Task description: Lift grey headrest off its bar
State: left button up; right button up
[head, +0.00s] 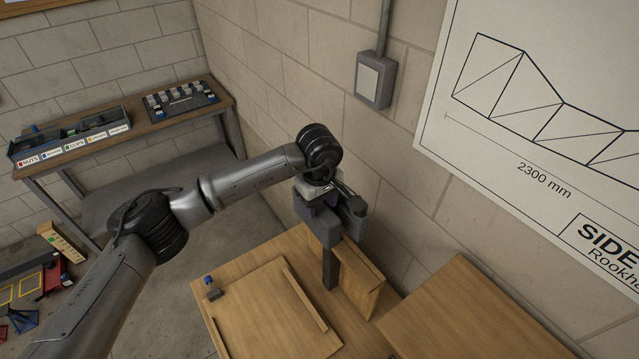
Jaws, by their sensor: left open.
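My left gripper (330,262) hangs at the end of my left arm, pointing down over the wooden bench near the block wall. It is open. A dark upright piece shows below its grey body; I cannot tell whether this is a finger or a bar. I cannot make out the grey headrest or its bar as separate things; they may be hidden by the gripper or out of view. My right gripper is not in view.
A wooden bench top (225,300) with a raised board (265,315) lies below. A small blue-topped part (210,288) is at its left. Another wooden surface (480,315) is at right. A grey wall box (375,80) and a drawing sheet (560,130) are on the wall.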

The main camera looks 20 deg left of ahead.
pick_arm(q)
jog(key=shift+f+p, duration=0.4)
jog(key=shift+f, duration=1.3)
jog(key=c, duration=0.7)
jog(key=shift+r, duration=0.15)
jog(key=shift+r, duration=0.15)
jog(key=shift+r+p, duration=0.7)
jog(key=shift+r, duration=1.3)
